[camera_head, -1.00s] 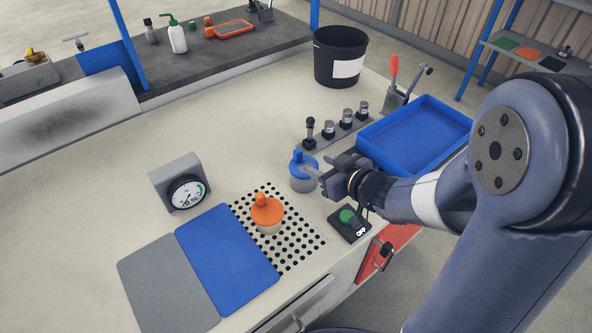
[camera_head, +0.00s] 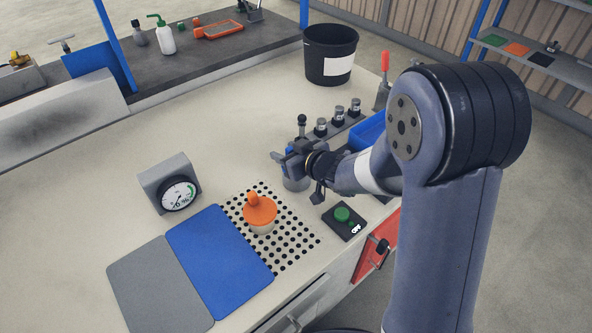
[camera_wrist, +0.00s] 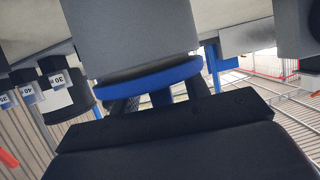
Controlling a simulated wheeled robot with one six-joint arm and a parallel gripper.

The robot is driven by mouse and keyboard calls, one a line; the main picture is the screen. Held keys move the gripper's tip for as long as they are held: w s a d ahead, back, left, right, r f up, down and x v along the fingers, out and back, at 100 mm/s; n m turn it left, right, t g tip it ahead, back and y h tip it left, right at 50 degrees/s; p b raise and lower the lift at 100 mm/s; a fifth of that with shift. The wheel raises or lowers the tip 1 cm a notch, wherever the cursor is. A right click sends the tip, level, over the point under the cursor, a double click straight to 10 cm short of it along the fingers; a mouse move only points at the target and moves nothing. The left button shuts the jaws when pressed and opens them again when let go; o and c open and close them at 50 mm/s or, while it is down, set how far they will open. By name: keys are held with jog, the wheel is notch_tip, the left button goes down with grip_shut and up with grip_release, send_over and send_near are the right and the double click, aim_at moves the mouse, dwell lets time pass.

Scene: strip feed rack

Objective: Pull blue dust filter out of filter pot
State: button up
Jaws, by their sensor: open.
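The filter pot (camera_head: 296,184) is a small grey cup on the bench, right of the perforated plate. The blue dust filter sits in its top, mostly hidden behind my gripper (camera_head: 286,160) in the head view. In the wrist view, which looks upside down, the grey pot (camera_wrist: 130,40) is at the top. My open gripper (camera_wrist: 160,100) has one dark finger on each side of that stem. I cannot tell whether either finger touches it.
An orange-topped pot (camera_head: 260,212) stands on the perforated plate (camera_head: 290,245), left of the blue one. A green button box (camera_head: 343,219) is in front. Several small knobbed items stand on a strip (camera_head: 338,130) behind, beside a blue tray (camera_head: 366,134). A gauge (camera_head: 172,187) stands left.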

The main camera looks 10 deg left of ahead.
jog(key=shift+c, duration=0.3)
grip_shut()
jog(key=shift+r, duration=0.15)
notch_tip(320, 180, up, 13)
jog(key=p, duration=0.8)
jog(key=shift+r+p, duration=1.4)
jog(key=shift+p, duration=0.35)
